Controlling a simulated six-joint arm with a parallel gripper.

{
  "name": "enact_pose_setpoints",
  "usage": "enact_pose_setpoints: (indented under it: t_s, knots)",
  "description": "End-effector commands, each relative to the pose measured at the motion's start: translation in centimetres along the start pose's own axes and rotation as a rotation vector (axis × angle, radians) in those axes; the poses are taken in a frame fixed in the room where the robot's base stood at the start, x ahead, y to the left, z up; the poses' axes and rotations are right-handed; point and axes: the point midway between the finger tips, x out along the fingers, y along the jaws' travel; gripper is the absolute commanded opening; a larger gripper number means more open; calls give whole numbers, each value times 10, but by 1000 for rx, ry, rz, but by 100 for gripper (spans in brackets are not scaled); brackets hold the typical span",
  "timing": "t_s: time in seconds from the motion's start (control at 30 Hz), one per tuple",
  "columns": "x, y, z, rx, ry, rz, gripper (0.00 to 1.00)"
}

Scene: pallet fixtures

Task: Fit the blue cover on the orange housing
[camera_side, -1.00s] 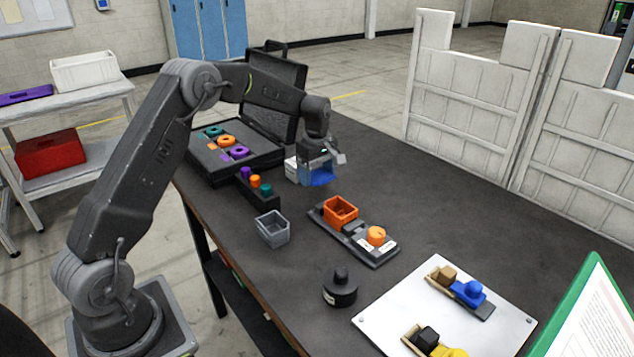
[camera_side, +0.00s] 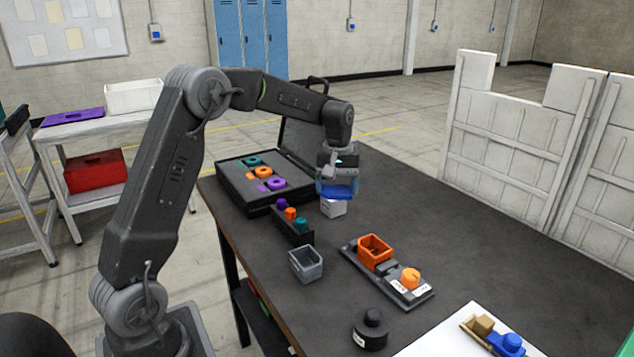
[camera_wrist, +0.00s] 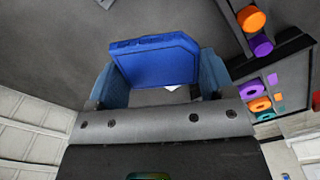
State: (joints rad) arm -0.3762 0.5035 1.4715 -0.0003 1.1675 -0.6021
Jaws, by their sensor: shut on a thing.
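My gripper (camera_side: 338,184) is shut on the blue cover (camera_side: 335,191) and holds it above the table. In the wrist view the blue cover (camera_wrist: 155,62) sits between the two fingers of my gripper (camera_wrist: 158,85). The orange housing (camera_side: 375,252) is an open-topped box, upright on a dark fixture plate (camera_side: 354,256). In the side view it stands nearer the camera and to the right of the cover, well apart from it. The housing is not visible in the wrist view.
A small white box (camera_side: 333,209) appears just below the cover. An orange round knob (camera_side: 411,278) sits on the fixture plate. A grey bin (camera_side: 306,264), a rack of coloured pegs (camera_side: 293,228) and a black case (camera_side: 240,190) stand to the left.

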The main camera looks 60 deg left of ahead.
Motion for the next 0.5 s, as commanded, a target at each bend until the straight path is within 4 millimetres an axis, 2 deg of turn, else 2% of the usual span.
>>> enact_pose_setpoints:
  t_s: [0.03, 0.2, 0.33, 0.5]
  knots:
    - [-2, 17, 15, 139, 1, 0, 53]
    - [-9, 56, 57, 560, 2, 1, 53]
    - [-12, 76, 82, 795, 2, 1, 53]
    - [-14, 87, 98, 953, 1, 0, 53]
